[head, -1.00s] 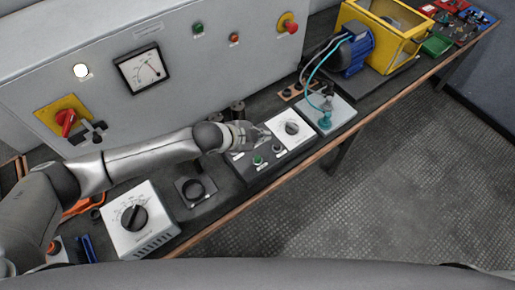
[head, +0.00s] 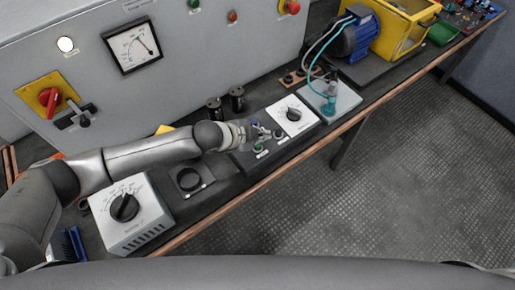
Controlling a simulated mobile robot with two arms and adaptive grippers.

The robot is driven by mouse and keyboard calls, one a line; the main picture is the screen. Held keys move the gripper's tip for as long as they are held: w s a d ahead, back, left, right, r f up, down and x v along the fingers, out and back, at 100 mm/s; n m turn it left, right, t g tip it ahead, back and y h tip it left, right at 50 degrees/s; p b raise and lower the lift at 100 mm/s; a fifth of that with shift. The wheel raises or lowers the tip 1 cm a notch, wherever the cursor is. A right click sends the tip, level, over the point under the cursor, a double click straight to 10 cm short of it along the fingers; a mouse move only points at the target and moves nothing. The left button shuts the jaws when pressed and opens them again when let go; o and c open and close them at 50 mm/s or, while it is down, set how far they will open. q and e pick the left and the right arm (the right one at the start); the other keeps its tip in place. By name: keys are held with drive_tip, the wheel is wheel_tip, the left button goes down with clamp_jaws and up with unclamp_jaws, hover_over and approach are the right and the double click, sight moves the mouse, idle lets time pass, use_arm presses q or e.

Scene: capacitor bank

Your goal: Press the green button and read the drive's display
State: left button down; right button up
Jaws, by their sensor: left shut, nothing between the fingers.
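A dark control box (head: 247,166) lies on the bench with a green button (head: 258,148) on its top and a second, dark button (head: 279,134) to the right. My left gripper (head: 264,132) is shut and empty. It hangs over the back part of this box, just behind the green button in the picture; I cannot tell whether it touches anything. The gripper covers the rear of the box, and no readable display shows there. Another green button (head: 194,4) sits on the grey cabinet at the top edge. My right gripper is out of view.
A white dial box (head: 292,115) adjoins the control box. A larger grey dial box (head: 131,215) stands at front left. Black posts (head: 237,98) stand behind my gripper. A blue motor (head: 352,42) and yellow frame (head: 405,35) are farther right. The floor beyond the bench edge is clear.

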sight(258, 146)
use_arm(q)
drive_tip(key=shift+f, duration=0.75)
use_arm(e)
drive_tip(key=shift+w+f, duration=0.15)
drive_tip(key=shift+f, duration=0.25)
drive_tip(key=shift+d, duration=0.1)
use_arm(q)
drive_tip(key=shift+f, duration=0.2)
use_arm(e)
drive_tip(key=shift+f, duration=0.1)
use_arm(q)
drive_tip(key=shift+f+b, duration=0.25)
drive_tip(key=shift+b, duration=0.05)
